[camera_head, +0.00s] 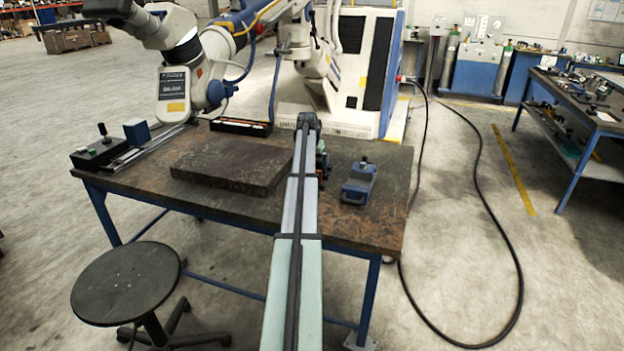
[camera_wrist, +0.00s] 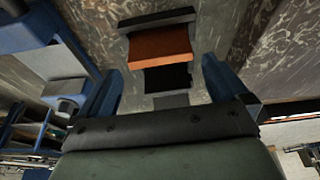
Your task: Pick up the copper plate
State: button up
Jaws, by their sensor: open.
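The copper plate (camera_wrist: 160,46) shows in the wrist view as an orange-brown piece between a black bar above it and a black block (camera_wrist: 168,78) below it. My gripper (camera_wrist: 162,68) is open, with one blue finger at the left and one at the right. The plate appears between and just beyond the fingertips; nothing is gripped, and the exact gap to it cannot be told.
A thick dark slab (camera_head: 232,165) lies left of my arm. A blue device (camera_head: 359,183) stands to its right. A black tray (camera_head: 240,127) lies behind the slab, and a control box (camera_head: 98,152) with a lever stands at the left. A white-blue robot arm (camera_head: 215,45) stands behind.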

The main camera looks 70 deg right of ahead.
jog(key=shift+a+x, duration=0.15)
jog(key=shift+x, duration=1.05)
jog(key=shift+a+x, duration=0.15)
jog(key=shift+x, duration=1)
jog(key=shift+f, duration=0.1)
jog(key=shift+c, duration=0.3)
jog(key=c, duration=1.4)
